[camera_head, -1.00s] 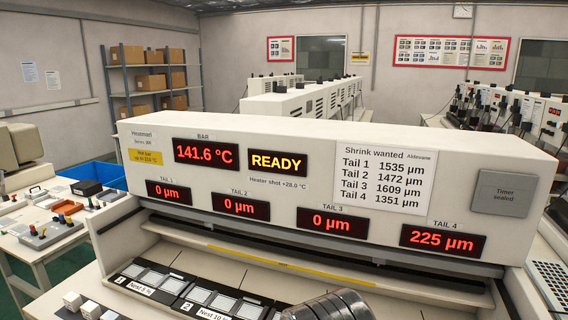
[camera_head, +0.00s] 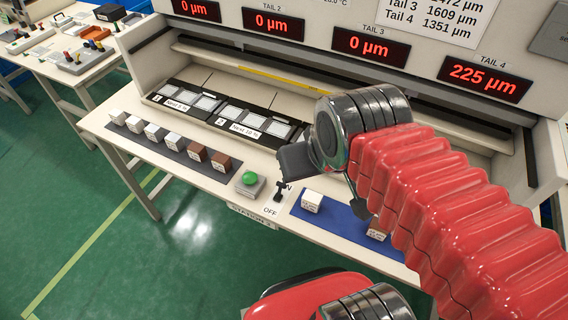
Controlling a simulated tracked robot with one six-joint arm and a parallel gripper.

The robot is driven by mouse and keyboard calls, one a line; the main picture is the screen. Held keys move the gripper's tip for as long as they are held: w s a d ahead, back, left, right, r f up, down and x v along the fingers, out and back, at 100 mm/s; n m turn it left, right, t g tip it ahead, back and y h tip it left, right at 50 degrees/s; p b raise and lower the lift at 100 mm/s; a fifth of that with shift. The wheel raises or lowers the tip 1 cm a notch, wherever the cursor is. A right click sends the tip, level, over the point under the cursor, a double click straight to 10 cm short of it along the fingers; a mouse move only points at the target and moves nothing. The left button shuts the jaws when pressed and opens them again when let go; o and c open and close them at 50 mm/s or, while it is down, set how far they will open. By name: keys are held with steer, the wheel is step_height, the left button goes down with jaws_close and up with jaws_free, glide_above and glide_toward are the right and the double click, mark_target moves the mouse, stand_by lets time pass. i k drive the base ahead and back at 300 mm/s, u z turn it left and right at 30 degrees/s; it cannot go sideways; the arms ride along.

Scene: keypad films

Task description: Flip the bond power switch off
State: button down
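The power switch (camera_head: 280,190) is a small black lever on the front ledge of the machine. It stands between a partly covered label ending in "N" behind it and the "OFF" label (camera_head: 270,211) in front of it. Which way the lever is thrown is hard to tell. My gripper (camera_head: 296,160) is a dark end piece on my red arm, just above and behind the switch, apart from it as far as I can see. Its fingers are seen edge-on and partly hidden by the wrist, so their opening does not show.
A green button (camera_head: 250,178) sits just left of the switch. White and brown blocks stand on a dark strip (camera_head: 170,147) further left. A blue mat (camera_head: 330,222) with a white block (camera_head: 312,201) lies to the right. The machine's displays (camera_head: 371,46) rise behind.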

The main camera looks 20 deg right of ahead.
mark_target(280, 185)
steer(key=k, duration=1.35)
steer(key=u, duration=0.1)
steer(key=i, duration=0.65)
steer(key=u, duration=0.55)
steer(key=i, duration=1.3)
steer(key=u, duration=0.1)
